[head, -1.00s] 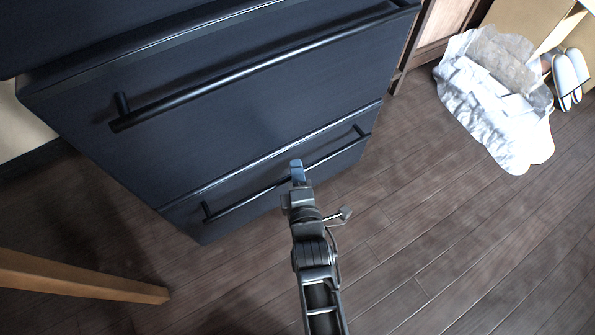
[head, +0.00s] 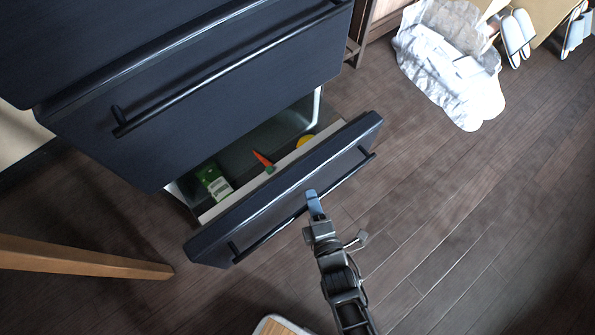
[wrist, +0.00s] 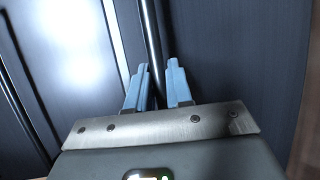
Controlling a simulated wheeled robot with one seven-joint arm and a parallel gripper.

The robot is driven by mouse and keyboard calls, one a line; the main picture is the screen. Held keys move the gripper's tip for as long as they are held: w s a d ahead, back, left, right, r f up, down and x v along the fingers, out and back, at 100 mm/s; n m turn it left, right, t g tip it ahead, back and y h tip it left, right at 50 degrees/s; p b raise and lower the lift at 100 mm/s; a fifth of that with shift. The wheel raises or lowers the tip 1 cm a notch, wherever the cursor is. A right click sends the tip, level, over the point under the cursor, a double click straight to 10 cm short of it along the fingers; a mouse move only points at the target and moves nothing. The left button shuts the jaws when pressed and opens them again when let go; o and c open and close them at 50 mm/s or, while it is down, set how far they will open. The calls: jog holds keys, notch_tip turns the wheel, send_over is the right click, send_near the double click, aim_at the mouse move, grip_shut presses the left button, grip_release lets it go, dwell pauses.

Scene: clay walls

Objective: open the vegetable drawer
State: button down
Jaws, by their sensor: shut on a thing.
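The vegetable drawer (head: 290,187) is the lowest drawer of a dark fridge-like cabinet (head: 200,110). It stands partly pulled out. My gripper (head: 314,200) is shut on this handle near the middle of the bar. In the wrist view the handle (wrist: 152,45) passes between my two blue fingertips (wrist: 158,85).
The drawer above, with its own long bar handle (head: 230,70), is shut. A wooden leg (head: 85,268) stands at left. A crumpled white bag (head: 450,70) and slippers (head: 517,38) lie at upper right. The wood floor (head: 470,220) at right is clear.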

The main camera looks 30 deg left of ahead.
jog(key=s+d, duration=0.5)
jog(key=d, duration=0.8)
jog(key=shift+s+p, duration=0.2)
jog(key=shift+p, duration=0.2)
jog(key=c, duration=1.1)
grip_release()
jog(key=p+v, duration=0.1)
jog(key=v, duration=0.6)
jog(key=shift+s+d, duration=0.25)
jog(key=shift+s, duration=0.05)
jog(key=shift+r, duration=0.15)
